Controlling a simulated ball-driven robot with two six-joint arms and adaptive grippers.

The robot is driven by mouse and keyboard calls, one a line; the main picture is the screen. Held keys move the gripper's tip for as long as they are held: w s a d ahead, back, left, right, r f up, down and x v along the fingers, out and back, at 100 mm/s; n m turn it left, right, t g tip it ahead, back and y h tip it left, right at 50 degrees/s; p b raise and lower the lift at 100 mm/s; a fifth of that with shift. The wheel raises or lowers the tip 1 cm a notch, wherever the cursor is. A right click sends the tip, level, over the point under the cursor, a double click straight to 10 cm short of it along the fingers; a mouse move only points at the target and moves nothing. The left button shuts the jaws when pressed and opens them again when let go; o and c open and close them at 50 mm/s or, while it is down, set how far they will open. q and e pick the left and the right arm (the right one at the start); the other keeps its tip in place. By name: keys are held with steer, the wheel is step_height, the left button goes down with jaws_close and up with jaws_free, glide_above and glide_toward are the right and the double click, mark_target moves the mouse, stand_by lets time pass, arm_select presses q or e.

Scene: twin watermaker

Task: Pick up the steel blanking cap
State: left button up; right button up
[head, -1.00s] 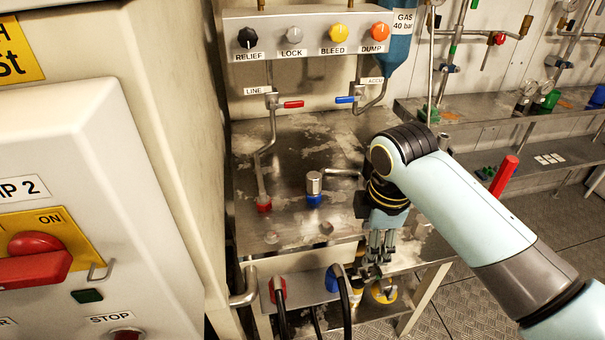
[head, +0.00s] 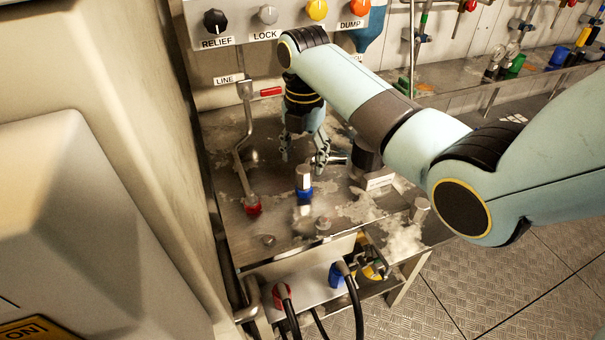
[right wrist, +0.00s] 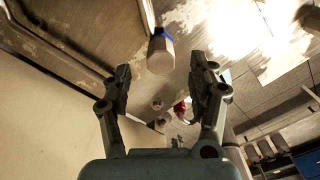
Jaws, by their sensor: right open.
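A steel cylinder like a cap (head: 304,178) stands upright on a blue-ringed fitting on the steel bench. In the right wrist view it (right wrist: 160,55) lies beyond and between my fingertips, blue ring at its far end. Another short steel cylinder (head: 420,210) stands near the bench's right front corner. I cannot tell for certain which is the blanking cap. My right gripper (head: 304,158) is open and empty above the bench, fingers pointing down, apparently behind the blue-ringed fitting. It also shows open in the right wrist view (right wrist: 160,78). My left gripper is out of view.
A pipe ending in a red fitting (head: 252,206) stands left of the blue-ringed one. The valve panel (head: 240,38) is behind. Low steel studs (head: 322,223) sit near the bench's front edge. Hoses (head: 355,300) hang from the shelf below. A pale cabinet (head: 90,180) closes off the left.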

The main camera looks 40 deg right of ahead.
mark_target(304, 169)
step_height(304, 169, down, 5)
steer(key=shift+s+a+f, duration=0.1)
steer(key=shift+f, duration=0.05)
steer(key=shift+c, duration=0.4)
steer(key=c, duration=0.5)
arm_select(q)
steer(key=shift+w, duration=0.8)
arm_select(e)
jaws_close()
